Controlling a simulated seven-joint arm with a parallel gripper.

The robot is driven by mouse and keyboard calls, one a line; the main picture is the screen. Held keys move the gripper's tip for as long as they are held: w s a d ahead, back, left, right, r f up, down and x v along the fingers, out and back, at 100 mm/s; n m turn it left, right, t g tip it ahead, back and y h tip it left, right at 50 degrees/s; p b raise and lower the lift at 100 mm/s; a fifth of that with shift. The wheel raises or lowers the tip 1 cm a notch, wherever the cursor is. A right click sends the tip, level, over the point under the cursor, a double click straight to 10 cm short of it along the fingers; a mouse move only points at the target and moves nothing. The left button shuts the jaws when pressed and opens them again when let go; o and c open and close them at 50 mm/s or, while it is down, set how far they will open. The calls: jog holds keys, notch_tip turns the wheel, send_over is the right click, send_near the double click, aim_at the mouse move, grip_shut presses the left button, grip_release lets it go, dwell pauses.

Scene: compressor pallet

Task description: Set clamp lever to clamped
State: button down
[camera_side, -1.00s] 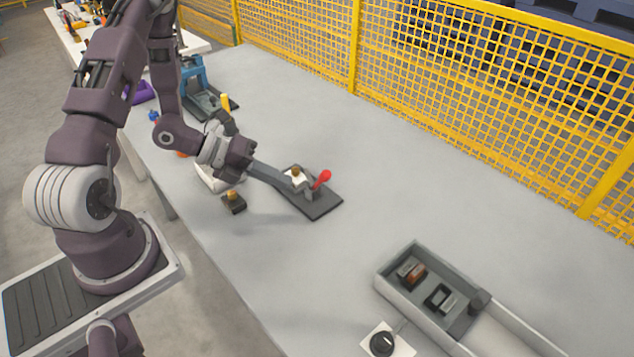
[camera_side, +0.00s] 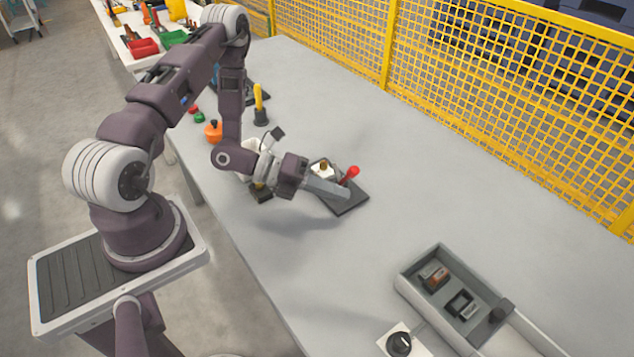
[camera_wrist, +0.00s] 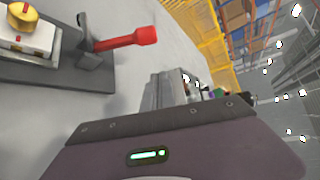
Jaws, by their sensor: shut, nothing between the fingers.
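The clamp lever (camera_side: 349,175) has a red handle on a dark bracket and slants upward over a dark base plate (camera_side: 345,207). In the wrist view the red lever (camera_wrist: 128,40) points right, away from its grey bracket (camera_wrist: 92,45). A white block with a brass-coloured knob (camera_side: 323,168) sits on the plate beside the lever; it also shows in the wrist view (camera_wrist: 27,38). My gripper (camera_side: 345,194) is shut and empty, its tips close to the lever on the near side. Whether the fingers touch the lever cannot be told.
A grey tray (camera_side: 408,285) with small parts stands at front right, and a black round knob on a white plate (camera_side: 399,344) is beside it. A yellow-handled item (camera_side: 259,97) and an orange item (camera_side: 213,131) stand farther back. Yellow mesh fence (camera_side: 500,100) lines the far edge.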

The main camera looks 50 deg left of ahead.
aim_at(347, 175)
jog(key=shift+x, duration=1.1)
jog(key=shift+w+a+r, duration=0.3)
jog(key=shift+w+a, duration=0.15)
jog(key=shift+a, duration=0.15)
jog(key=shift+w+a+r, duration=0.3)
jog(key=shift+w+a, duration=0.15)
jog(key=shift+a, duration=0.1)
jog(key=shift+w+a+r, duration=0.15)
jog(key=shift+a, duration=0.15)
